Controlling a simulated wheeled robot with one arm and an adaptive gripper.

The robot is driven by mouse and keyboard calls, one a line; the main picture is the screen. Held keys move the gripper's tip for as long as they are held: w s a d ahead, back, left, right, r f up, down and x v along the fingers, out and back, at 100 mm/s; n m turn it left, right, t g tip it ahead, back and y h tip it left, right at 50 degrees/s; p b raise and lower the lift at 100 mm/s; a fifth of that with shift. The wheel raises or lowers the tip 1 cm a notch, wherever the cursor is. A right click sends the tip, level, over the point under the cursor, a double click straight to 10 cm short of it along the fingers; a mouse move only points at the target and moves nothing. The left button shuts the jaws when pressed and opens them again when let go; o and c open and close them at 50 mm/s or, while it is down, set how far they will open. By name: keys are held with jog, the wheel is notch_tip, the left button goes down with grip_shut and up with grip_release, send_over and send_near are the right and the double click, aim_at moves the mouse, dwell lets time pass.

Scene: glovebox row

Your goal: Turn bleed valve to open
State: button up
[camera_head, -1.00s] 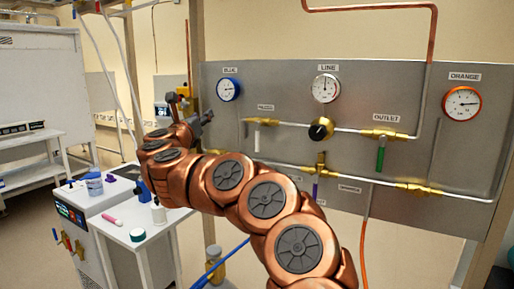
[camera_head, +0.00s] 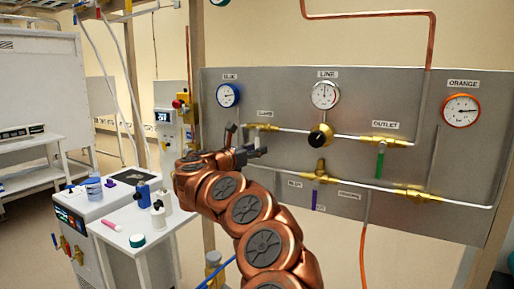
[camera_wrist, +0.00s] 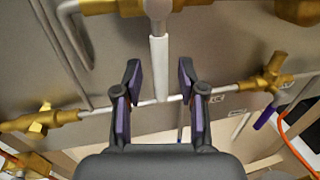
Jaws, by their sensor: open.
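The valve with the purple handle (camera_head: 315,199) sits on the lower line in the head view. The small label beside it is too blurred to read surely as bleed. Its purple handle hangs down and shows at the right in the wrist view (camera_wrist: 264,117). My gripper (camera_head: 244,139) is open in front of the panel's left part, by the upper-left brass valve (camera_head: 266,127). In the wrist view, that valve's white handle (camera_wrist: 159,65) points down toward the gap between the fingertips (camera_wrist: 160,78). I cannot tell whether the fingers touch it.
The grey panel (camera_head: 400,88) carries a blue gauge (camera_head: 228,95), a line gauge (camera_head: 325,95) and an orange gauge (camera_head: 461,110). A black knob (camera_head: 320,136) and a green-handled outlet valve (camera_head: 380,160) stick out nearby. A white table (camera_head: 120,235) stands left.

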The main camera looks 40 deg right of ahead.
jog(key=shift+d, duration=0.55)
grip_shut()
dwell(0.4)
